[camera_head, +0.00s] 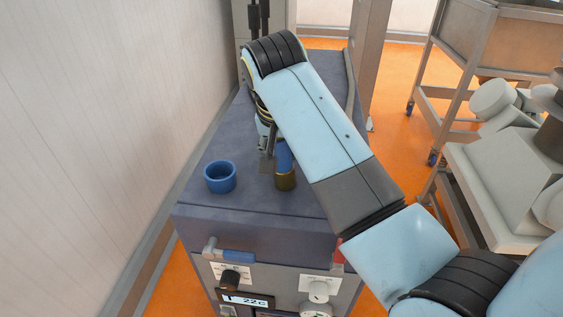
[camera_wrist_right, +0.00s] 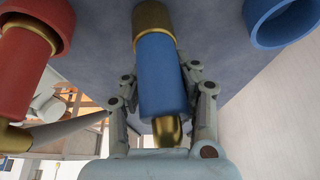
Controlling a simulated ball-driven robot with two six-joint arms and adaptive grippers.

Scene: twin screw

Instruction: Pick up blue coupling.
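The blue coupling (camera_head: 284,158) stands upright on the dark machine top, with a brass collar (camera_head: 286,180) at its lower end. In the right wrist view the blue coupling (camera_wrist_right: 163,78) fills the middle, with a bent brass end near the palm. My right gripper (camera_head: 267,160) reaches down beside it, partly hidden by my arm. In the wrist view the fingers of my right gripper (camera_wrist_right: 160,82) flank the coupling closely on both sides. Whether they press on it is unclear. My left gripper is not in view.
A blue ring-shaped cup (camera_head: 220,177) stands left of the coupling; it also shows in the wrist view (camera_wrist_right: 284,22). A red fitting (camera_wrist_right: 30,45) with brass parts stands on the other side. A wall (camera_head: 90,120) runs along the left and a cart (camera_head: 480,60) stands at right.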

